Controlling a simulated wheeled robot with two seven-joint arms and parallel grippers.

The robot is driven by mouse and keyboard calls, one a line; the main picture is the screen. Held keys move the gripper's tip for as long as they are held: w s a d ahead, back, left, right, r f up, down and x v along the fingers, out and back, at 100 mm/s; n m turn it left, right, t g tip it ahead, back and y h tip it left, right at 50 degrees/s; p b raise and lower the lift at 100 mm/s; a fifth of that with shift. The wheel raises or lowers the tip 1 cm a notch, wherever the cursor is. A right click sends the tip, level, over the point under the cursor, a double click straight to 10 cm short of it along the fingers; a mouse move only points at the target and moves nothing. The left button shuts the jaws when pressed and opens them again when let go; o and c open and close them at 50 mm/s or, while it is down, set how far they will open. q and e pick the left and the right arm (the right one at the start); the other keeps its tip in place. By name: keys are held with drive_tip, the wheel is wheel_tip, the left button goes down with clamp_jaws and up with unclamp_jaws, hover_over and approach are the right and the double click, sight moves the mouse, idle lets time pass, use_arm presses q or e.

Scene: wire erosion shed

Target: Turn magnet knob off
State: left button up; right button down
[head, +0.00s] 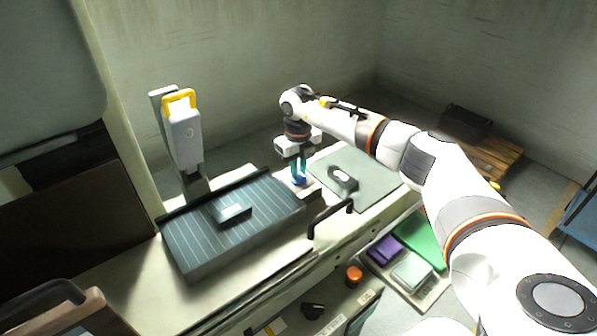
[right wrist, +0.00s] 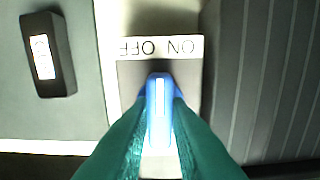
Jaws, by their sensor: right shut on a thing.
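The magnet knob is a blue lever (right wrist: 159,95) on a light grey plate (right wrist: 130,78). A white label above it in the right wrist view reads OFF and ON, upside down in that picture. The knob's blue bar stands straight up the picture, between the two words. My right gripper (right wrist: 159,125) is shut on the knob, with a teal finger on each side. In the head view my right gripper (head: 300,172) reaches down onto the blue knob (head: 299,180) at the right end of the dark magnetic chuck (head: 190,247). My left gripper is not in view.
A dark block (head: 232,213) lies on the chuck. A grey mat (head: 352,168) with a dark device (head: 343,179) lies right of the knob. A black handle (head: 330,217) stands in front. A post with a yellow-handled head (head: 182,135) rises behind the chuck.

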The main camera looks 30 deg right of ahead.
drive_tip(key=n+b, duration=0.1)
drive_tip(key=n, duration=0.3)
drive_tip(key=shift+n, duration=0.3)
drive_tip(key=shift+r+n+b, duration=0.1)
drive_tip(key=shift+n+b, duration=0.6)
drive_tip(key=shift+n, duration=1.6)
drive_tip(key=c, duration=1.4)
unclamp_jaws()
drive_tip(key=shift+o, duration=0.2)
wheel_tip(320, 180, up, 12)
drive_tip(key=b, duration=0.2)
